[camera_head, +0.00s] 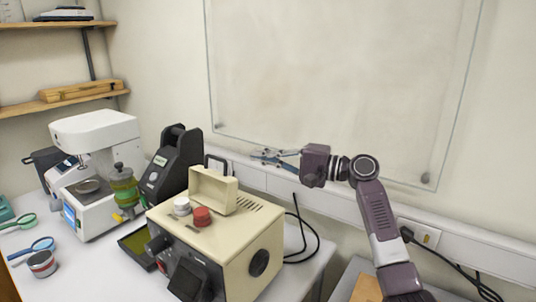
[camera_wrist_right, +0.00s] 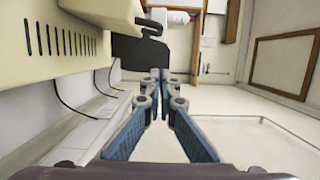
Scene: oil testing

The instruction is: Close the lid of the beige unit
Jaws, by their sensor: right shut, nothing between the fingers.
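The beige unit (camera_head: 258,243) stands on the white bench, with a red cap and a white cap on top. Its small beige lid (camera_head: 212,190) stands raised at the back of the top. In the right wrist view the unit's slotted body (camera_wrist_right: 60,60) fills the upper left, with what looks like the lid (camera_wrist_right: 105,10) at the top edge. My right gripper (camera_head: 262,156) is shut and empty, above and to the right of the lid, apart from it. Its blue fingers (camera_wrist_right: 158,82) meet in the right wrist view. My left gripper is not in view.
A black device (camera_head: 168,165) and a white instrument (camera_head: 95,150) stand left of the unit. A green bottle (camera_head: 124,188) is between them. A wall trunking (camera_head: 330,203) and black cables (camera_head: 300,230) run behind on the right. The air around my right gripper looks clear.

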